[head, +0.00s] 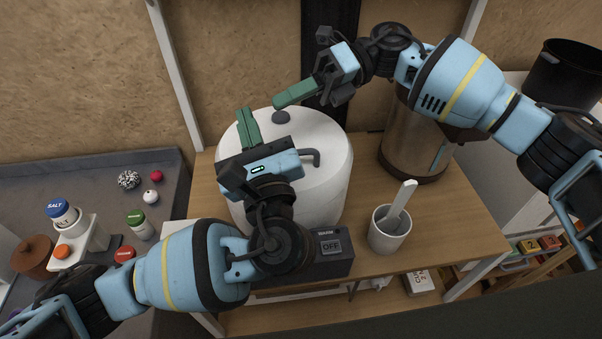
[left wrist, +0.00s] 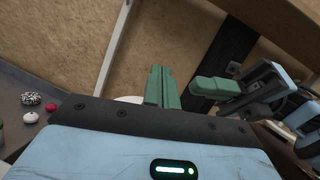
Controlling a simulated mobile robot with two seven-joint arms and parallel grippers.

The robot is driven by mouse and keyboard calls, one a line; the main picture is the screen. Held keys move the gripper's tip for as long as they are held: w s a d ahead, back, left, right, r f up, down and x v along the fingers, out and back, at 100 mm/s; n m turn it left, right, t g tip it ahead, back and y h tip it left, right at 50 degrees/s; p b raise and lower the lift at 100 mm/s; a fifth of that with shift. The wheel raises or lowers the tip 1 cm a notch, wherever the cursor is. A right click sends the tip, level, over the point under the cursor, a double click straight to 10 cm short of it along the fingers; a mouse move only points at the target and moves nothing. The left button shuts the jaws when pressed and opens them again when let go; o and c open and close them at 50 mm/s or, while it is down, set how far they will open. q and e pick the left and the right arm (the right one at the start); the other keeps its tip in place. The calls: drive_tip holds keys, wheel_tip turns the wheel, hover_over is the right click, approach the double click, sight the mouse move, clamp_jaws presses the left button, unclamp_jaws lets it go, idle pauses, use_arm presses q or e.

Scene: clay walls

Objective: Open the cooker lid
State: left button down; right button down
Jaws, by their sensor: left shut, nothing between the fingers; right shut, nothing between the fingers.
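The white cooker (head: 325,165) stands on the wooden table, its rounded lid (head: 310,128) looking closed, with a dark round knob (head: 281,117) on top. A control box (head: 330,246) marked WARM and OFF sits at its front. My left gripper (head: 245,112) is shut and empty, above the lid's left part, and hides much of the cooker's left side. My right gripper (head: 278,103) is shut and empty, its green fingertips just above and behind the knob; I cannot tell if they touch it. In the left wrist view, both grippers' green fingers show, the left (left wrist: 161,72) beside the right (left wrist: 194,86).
A grey cup (head: 390,240) with a white paddle (head: 402,200) stands right of the cooker. A metal container (head: 410,145) stands behind right. A dark counter (head: 175,180) at left holds a caddy with a SALT jar (head: 61,212) and small balls. Bare wooden table (head: 460,215) lies at right.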

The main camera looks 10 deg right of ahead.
sight(301, 186)
use_arm(q)
drive_tip(key=s+d+f+m+h, duration=0.25)
drive_tip(key=s+d+f, duration=0.2)
drive_tip(key=s, duration=0.25)
drive_tip(key=s+d+f+m+h, duration=0.2)
drive_tip(key=s+d+f+m, duration=0.1)
drive_tip(key=s+f, duration=0.3)
drive_tip(key=shift+g+y, duration=0.25)
drive_tip(key=shift+g, duration=0.05)
drive_tip(key=w+r, duration=0.1)
drive_tip(key=w, duration=0.1)
drive_tip(key=w+r, duration=0.1)
drive_tip(key=w, duration=0.5)
drive_tip(key=shift+w+r, duration=0.25)
drive_tip(key=shift+r, duration=0.15)
drive_tip(key=shift+r, duration=0.1)
drive_tip(key=shift+w+r, duration=0.2)
drive_tip(key=shift+r, duration=0.45)
use_arm(e)
drive_tip(key=c, duration=2.1)
unclamp_jaws()
drive_tip(key=o, duration=0.6)
